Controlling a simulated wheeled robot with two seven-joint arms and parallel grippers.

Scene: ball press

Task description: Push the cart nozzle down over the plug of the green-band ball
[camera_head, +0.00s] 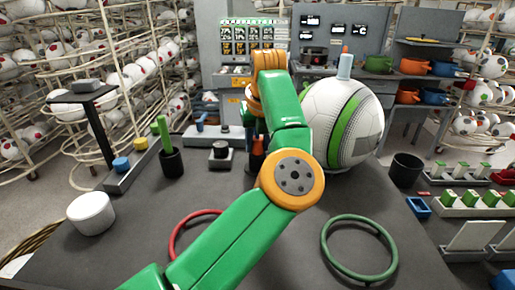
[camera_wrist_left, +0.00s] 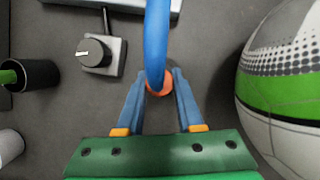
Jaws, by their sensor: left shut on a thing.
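The green-band ball (camera_head: 330,125), white with a wide green stripe, sits on the dark table right of my left arm. A pale blue and white plug (camera_head: 344,66) stands upright on its top. The ball also shows at the right edge of the left wrist view (camera_wrist_left: 285,95). My left gripper (camera_wrist_left: 160,85) has its blue fingers shut on an orange-ended blue tube, which looks like the cart nozzle (camera_wrist_left: 158,40). It is beside the ball, apart from it. In the head view my arm mostly hides this gripper. My right gripper is not in view.
A white tub (camera_head: 91,213), a red ring (camera_head: 178,232) and a green ring (camera_head: 358,275) lie nearer. A black bin (camera_head: 406,170) is right of the ball.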

